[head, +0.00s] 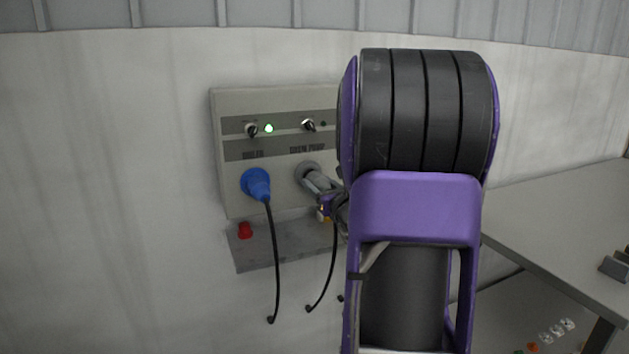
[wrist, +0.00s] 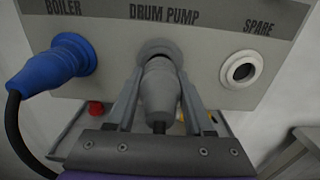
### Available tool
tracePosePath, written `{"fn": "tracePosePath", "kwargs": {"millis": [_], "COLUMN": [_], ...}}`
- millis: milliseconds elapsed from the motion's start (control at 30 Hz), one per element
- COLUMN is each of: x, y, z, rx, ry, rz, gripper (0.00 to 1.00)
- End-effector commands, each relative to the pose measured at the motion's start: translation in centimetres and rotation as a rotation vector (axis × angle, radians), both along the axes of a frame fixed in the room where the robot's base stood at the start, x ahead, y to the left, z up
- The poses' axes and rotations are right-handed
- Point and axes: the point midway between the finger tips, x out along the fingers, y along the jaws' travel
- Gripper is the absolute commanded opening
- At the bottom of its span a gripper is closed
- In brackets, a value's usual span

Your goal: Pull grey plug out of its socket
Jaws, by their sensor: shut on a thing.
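The grey plug (wrist: 159,88) sits at the socket under the DRUM PUMP label in the wrist view. Its front end meets the round socket collar (wrist: 158,50), and I cannot tell how deep it is in. In the head view the grey plug (head: 318,179) shows left of my arm, with a black cable hanging below. My gripper (wrist: 156,85) is shut on the grey plug, one finger on each side of its body. In the head view my gripper (head: 331,201) is partly hidden by my arm.
A blue plug (head: 257,184) is in the BOILER socket to the left. An empty SPARE socket (wrist: 241,69) is to the right. A grey shelf (head: 283,250) below the panel (head: 284,101) holds a red item (head: 245,230). A table (head: 570,225) stands at the right.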

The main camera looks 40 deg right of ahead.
Motion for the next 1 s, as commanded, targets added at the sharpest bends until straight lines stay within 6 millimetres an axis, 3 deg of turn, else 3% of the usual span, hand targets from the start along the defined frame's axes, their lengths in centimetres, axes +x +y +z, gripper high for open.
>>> {"fn": "tracePosePath", "kwargs": {"millis": [1000], "x": [-3.7], "y": [0.9], "z": [0.1], "rx": [0.000], "ry": [-0.002], "rz": [-0.001], "gripper": [0.00]}}
